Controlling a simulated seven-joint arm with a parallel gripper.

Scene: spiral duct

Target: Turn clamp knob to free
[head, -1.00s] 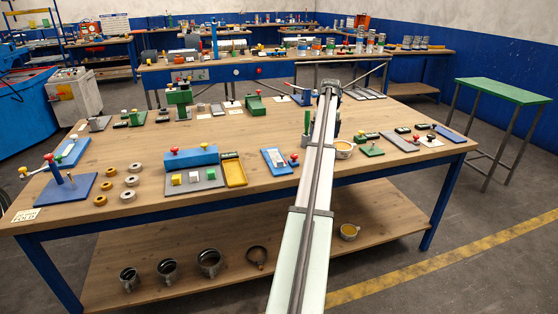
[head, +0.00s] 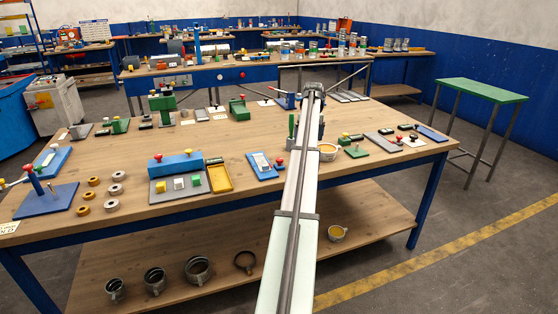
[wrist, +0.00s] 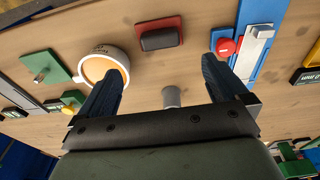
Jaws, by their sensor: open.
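My gripper (wrist: 163,62) is open, with its two dark fingers spread above the wooden table and nothing held between them. In the wrist view a red round knob (wrist: 225,47) sits on a blue fixture with a grey slide (wrist: 252,45), just beyond the right fingertip. A yellow knob (wrist: 69,109) shows left of the left finger, on a green part. In the head view several fixtures carry red or yellow knobs, among them a blue stand (head: 48,200) at the left. I cannot tell which one is the clamp knob. My fingertips are hidden in the head view.
A cup with orange inside (wrist: 105,68) is close to the left finger. A red plate with a black block (wrist: 160,36) lies ahead, and a grey cylinder (wrist: 172,97) stands between the fingers. The table (head: 130,160) has bare patches among many small fixtures.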

